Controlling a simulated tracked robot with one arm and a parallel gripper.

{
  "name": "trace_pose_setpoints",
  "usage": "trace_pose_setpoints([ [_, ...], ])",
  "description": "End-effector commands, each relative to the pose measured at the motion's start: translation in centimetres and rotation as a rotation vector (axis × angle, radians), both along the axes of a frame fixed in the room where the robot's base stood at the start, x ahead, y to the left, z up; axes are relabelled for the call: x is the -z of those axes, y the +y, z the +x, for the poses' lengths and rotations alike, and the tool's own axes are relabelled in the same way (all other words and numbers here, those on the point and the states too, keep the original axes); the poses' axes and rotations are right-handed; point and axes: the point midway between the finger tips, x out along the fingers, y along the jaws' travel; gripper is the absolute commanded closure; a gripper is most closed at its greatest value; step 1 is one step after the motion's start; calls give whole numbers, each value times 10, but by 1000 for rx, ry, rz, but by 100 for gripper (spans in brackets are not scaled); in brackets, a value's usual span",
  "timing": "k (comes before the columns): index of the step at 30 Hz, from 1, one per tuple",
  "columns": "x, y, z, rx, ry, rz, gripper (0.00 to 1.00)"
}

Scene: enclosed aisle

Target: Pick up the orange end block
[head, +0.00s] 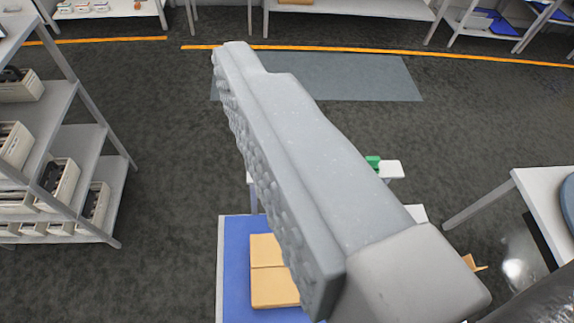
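Light orange blocks (272,288) lie on a blue surface (234,270) at the bottom centre, with a seam between the farther and nearer piece. Which of them is the end block I cannot tell. A small orange piece (474,263) also shows at the right, mostly hidden behind my gripper. One large grey finger of my gripper (300,170), with a bumpy pad on its left side, crosses the middle of the view above the blocks and covers their right side. The other finger is not visible, so the opening cannot be judged.
A shelf rack with bins (60,185) stands at the left. A white table (540,190) is at the right. A small green item (373,162) sits on a white surface (392,170) behind my gripper. Open dark floor (165,130) lies beyond, up to shelves at the back.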

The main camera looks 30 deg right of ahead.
Motion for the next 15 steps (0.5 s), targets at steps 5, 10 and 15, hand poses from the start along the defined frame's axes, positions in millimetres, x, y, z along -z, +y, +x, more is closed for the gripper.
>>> trace_pose_setpoints([
  [5,40,-13,46,30,27,-2,33],
  [10,112,-53,116,82,51,-5,33],
  [15,199,-88,174,133,78,-6,33],
])
